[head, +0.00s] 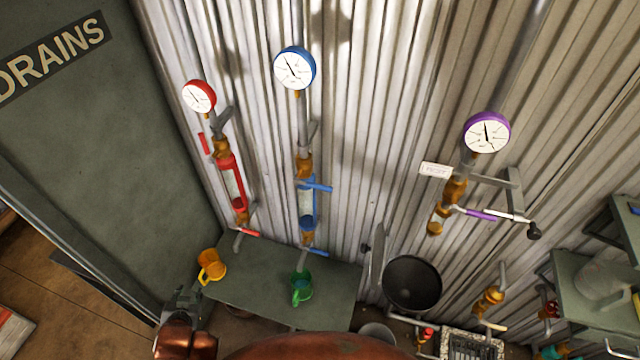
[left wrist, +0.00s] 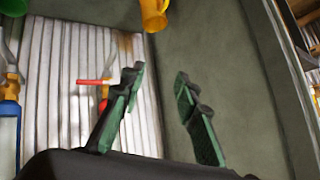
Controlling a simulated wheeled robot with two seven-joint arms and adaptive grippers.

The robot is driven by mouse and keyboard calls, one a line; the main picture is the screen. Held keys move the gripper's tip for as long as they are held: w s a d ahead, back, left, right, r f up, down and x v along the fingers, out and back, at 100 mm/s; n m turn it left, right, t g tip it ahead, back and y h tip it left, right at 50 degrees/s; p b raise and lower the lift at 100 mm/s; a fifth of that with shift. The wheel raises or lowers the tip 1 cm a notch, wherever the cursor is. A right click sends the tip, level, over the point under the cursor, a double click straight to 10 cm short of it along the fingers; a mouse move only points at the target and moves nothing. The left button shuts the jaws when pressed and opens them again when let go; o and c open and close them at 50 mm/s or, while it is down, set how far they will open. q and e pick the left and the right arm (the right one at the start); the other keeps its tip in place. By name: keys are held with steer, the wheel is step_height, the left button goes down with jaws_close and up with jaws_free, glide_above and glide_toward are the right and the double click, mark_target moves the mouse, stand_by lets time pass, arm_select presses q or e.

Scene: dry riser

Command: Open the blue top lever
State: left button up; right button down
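The blue top lever (head: 317,187) sticks out to the right across the brass valve above the blue sight glass (head: 307,212), roughly crosswise to the pipe. A second blue lever (head: 315,252) is below the glass. The blue gauge (head: 295,68) is at the top of this pipe. My left gripper (head: 182,300) is low at the left, below and left of the blue line and apart from it. In the left wrist view its two green-padded fingers (left wrist: 160,98) are spread with nothing between them. The blue top lever is not seen there. My right gripper is out of view.
The red line (head: 232,185) stands left of the blue one; its lower red lever shows in the left wrist view (left wrist: 95,82). A yellow mug (head: 211,266) and green mug (head: 301,288) are by the grey table (head: 255,285). A purple-gauge line (head: 487,132) is at right.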

arm_select(q)
steer(key=w+d+r+m+t, duration=0.35)
steer(key=w+r+t, duration=0.45)
steer(key=w+r, duration=0.7)
steer(key=w+d+r+m+t+h, duration=0.4)
steer(key=d+r+m+h, duration=0.3)
steer(key=r, duration=0.3)
steer(key=w+d+r+m+g+h, duration=0.15)
steer(key=d+r+m+h, duration=0.25)
steer(key=d+m+h, duration=0.45)
steer(key=m+g+h, duration=0.5)
steer(key=m+g, duration=0.6)
steer(key=m, duration=0.1)
glide_toward(320, 185)
steer(key=x, duration=0.5)
steer(key=p+x, duration=0.1)
steer(key=x, duration=0.4)
steer(key=shift+f+p, duration=0.35)
steer(key=shift+f, duration=0.1)
steer(key=shift+c, duration=0.6)
jaws_close()
